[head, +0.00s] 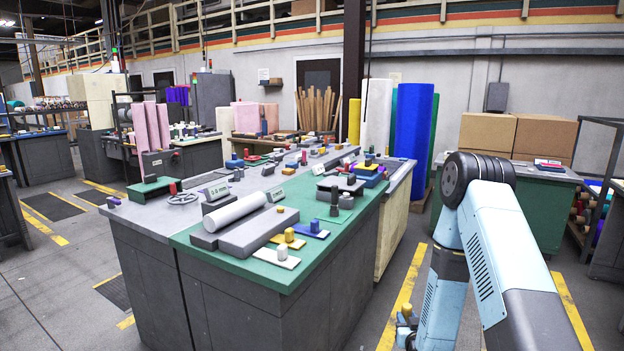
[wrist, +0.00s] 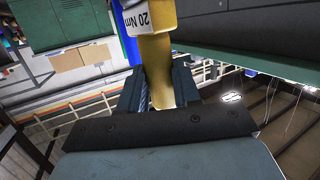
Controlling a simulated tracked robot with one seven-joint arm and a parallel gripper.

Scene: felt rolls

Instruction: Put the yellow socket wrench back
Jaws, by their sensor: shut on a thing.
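The yellow socket wrench (wrist: 160,83) is between the two dark fingers of my gripper (wrist: 156,84) in the wrist view. A white label reading "20 Nm" is on its wider upper part, which runs out of the top of the picture. My gripper is shut on its narrower yellow length. In the head view my arm reaches down at the right, to the right of the green-topped bench (head: 262,270) and apart from it. A small yellow piece shows beside the arm low in that view; I cannot tell which part it is.
The bench carries a white roll (head: 234,212), a grey block (head: 258,232) and a yellow peg (head: 289,236) on a small plate. A tall blue roll (head: 412,125) stands behind. Cardboard boxes (head: 487,133) sit on the right bench. Floor shows between the benches.

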